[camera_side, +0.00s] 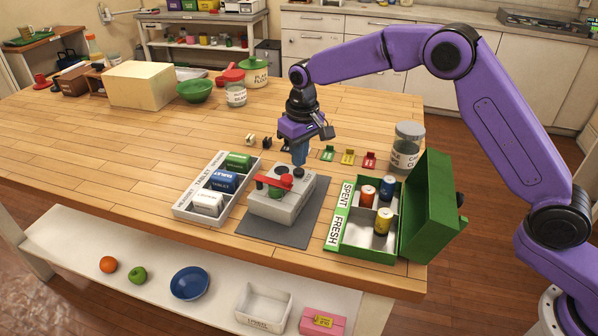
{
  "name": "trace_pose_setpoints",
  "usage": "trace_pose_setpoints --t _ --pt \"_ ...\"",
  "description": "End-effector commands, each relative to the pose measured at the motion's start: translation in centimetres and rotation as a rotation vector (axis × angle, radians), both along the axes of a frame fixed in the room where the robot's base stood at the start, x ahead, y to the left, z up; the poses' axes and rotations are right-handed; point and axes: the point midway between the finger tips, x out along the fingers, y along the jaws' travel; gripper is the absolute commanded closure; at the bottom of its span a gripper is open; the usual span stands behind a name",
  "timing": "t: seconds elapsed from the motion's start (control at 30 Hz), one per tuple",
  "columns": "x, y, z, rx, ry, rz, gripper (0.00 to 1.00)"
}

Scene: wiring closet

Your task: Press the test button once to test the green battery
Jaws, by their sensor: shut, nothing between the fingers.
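The grey battery tester (283,206) sits on a dark grey mat (262,230) near the table's front edge. A green battery (275,194) sits in it, partly hidden under a red lever arm (272,181). A dark round button (299,172) is at the tester's back right corner. My gripper (299,162) is shut and empty, pointing down right over that button. I cannot tell whether the fingertips touch it.
A green open box (408,232) labelled SPENT and FRESH stands right, holding an orange-red (367,196), a blue (387,188) and a yellow battery (383,221). A white tray (188,209) with packages stands left. Small coloured clips (348,157) and a jar (405,148) lie behind.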

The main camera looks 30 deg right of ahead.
Motion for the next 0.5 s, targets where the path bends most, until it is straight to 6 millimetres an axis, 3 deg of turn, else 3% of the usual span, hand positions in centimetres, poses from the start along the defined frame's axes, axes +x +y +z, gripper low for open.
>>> trace_pose_setpoints --t 0.5 --pt "-0.01 0.00 -0.71 0.000 0.001 0.000 1.00"
